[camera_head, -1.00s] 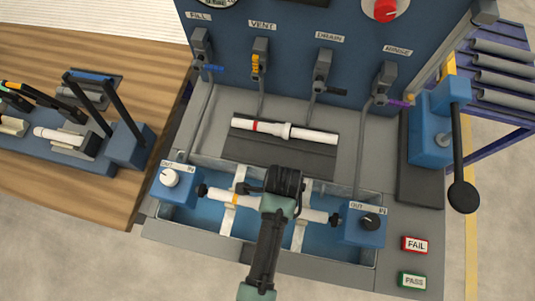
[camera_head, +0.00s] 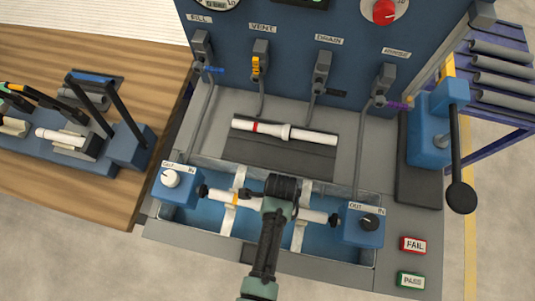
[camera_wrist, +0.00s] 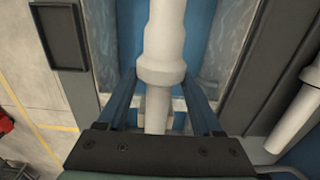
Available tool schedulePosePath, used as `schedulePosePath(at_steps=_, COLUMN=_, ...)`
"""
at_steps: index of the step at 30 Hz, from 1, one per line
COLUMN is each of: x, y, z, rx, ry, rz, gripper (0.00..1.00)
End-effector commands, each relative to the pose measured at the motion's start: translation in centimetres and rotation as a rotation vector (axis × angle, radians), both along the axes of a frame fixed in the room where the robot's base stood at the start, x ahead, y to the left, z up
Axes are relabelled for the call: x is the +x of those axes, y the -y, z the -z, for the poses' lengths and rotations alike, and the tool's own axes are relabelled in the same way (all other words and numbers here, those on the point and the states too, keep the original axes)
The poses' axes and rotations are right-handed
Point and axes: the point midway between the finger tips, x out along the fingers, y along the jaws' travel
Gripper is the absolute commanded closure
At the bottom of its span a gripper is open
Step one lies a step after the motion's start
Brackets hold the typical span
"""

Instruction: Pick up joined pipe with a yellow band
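The white joined pipe with a yellow band (camera_head: 228,198) lies across the blue trough in the head view, between two blue end blocks. My gripper (camera_head: 283,190) is over its middle and hides part of it. In the wrist view the pipe (camera_wrist: 164,35) runs up the picture, with its thicker joint (camera_wrist: 161,68) between my two blue fingers. My gripper (camera_wrist: 162,92) is open, with a finger on each side of the pipe and visible gaps. The band is not seen in the wrist view.
A similar pipe with a red band (camera_head: 300,134) lies on the dark mat (camera_head: 265,153) behind the trough. Blue end blocks with knobs stand left (camera_head: 176,187) and right (camera_head: 364,226). A blue lever unit (camera_head: 430,130) stands at the right.

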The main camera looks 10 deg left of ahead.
Motion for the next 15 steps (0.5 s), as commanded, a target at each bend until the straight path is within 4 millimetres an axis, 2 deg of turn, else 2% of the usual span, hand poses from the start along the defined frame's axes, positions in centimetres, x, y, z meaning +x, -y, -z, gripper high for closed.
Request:
schedulePosePath(at_steps=1, x=0.0, y=0.0, z=-0.02, rx=0.0, ry=0.0, rz=0.0, gripper=0.69)
schedulePosePath(at_steps=5, x=0.0, y=-0.01, z=-0.02, rx=0.0, ry=0.0, rz=0.0, gripper=0.92)
schedulePosePath(at_steps=6, x=0.02, y=0.0, z=-0.05, rx=0.0, ry=0.001, rz=0.0, gripper=0.95)
schedulePosePath(at_steps=15, x=0.04, y=-0.01, z=-0.33, rx=0.0, ry=0.001, rz=-0.001, gripper=0.95)
